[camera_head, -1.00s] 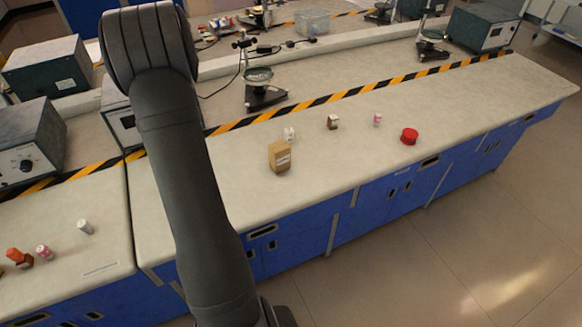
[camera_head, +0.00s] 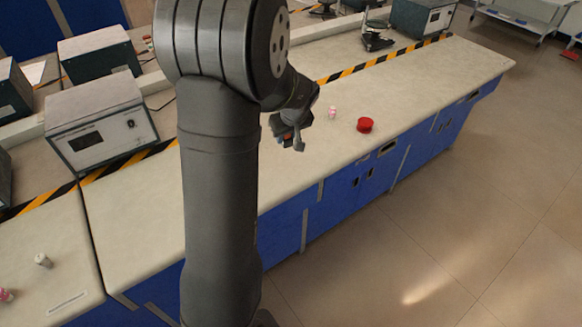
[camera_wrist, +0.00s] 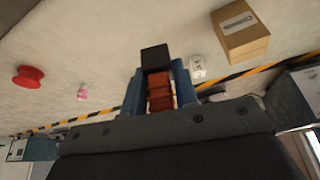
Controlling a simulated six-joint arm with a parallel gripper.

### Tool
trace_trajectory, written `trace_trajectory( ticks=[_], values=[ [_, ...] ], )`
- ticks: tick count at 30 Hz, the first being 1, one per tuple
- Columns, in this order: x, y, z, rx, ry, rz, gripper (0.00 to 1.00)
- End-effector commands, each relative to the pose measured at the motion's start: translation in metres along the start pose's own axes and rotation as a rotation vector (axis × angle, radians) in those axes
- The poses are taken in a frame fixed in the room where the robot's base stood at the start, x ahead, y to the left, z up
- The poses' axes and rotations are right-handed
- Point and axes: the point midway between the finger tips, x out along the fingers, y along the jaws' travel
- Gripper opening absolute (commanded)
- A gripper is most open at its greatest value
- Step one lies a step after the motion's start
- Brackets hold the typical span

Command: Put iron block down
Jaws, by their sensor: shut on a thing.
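My gripper (camera_wrist: 157,88) points away from the wrist camera, with its two blue-grey fingers on either side of a reddish-brown piece. A dark, square-faced block (camera_wrist: 155,58), which I take for the iron block, shows at the fingertips. I cannot tell clearly where the block ends and the reddish-brown piece begins. In the head view my gripper (camera_head: 290,138) is over the worktop (camera_head: 420,95), partly behind my arm, with a bit of orange-red between its fingers. The gap between the block and the worktop cannot be judged.
A red round object (camera_head: 365,125) and a small pink bottle (camera_head: 332,112) stand right of my gripper. In the wrist view a cardboard box (camera_wrist: 240,32) and a white bottle (camera_wrist: 197,66) stand close by. Worktop farther right is clear.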

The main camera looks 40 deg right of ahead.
Motion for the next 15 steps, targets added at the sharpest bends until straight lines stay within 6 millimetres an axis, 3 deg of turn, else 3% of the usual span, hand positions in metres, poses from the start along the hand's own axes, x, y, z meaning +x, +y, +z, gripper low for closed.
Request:
trace_trajectory(
  ticks=[3, 7, 12, 15],
  values=[
    [-0.015, 0.032, 0.036, 0.086, 0.0, 0.038, 0.0],
    [-0.026, 0.052, 0.066, 0.153, -0.001, 0.066, 0.0],
    [-0.034, 0.065, 0.087, 0.2, -0.001, 0.087, 0.0],
    [-0.03, 0.065, 0.087, 0.207, -0.002, 0.088, 0.0]
  ],
)
